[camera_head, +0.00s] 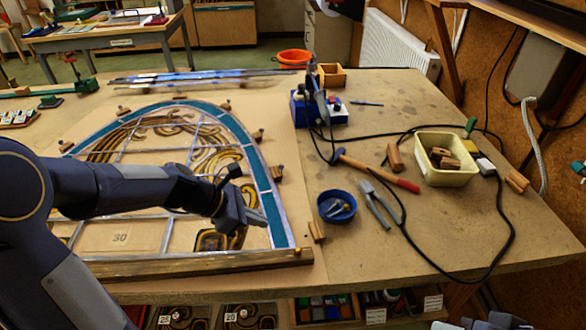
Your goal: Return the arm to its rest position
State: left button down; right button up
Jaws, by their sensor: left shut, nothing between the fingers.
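My left arm comes in from the left, and its gripper (258,216) is shut and empty. It hangs over the lower right part of the arched leaded panel (250,165), close to the teal border strip. I cannot tell whether it touches the panel. The panel lies on the table with teal glass along its curved edge and amber scrolls inside. My arm hides part of its left and middle. A dark part at the bottom right edge looks like my right arm; its fingers are out of view.
Wooden blocks surround the panel, and a wooden bar (200,265) lies along its lower edge. The table's front right is mostly clear.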

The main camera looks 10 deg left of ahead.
pick_arm(q)
jog(key=s+a+r+m+y, duration=0.1)
jog(key=s+r+m+y, duration=0.1)
jog(key=s+m, duration=0.8)
jog(key=s+a+r+m+t+y, duration=0.1)
jog(key=s+a+r+m+y, duration=0.1)
jog(key=s+m, duration=0.8)
jog(key=shift+s+r+m+t, duration=0.3)
jog(key=shift+s+r+m, duration=0.1)
jog(key=shift+r+m, duration=0.5)
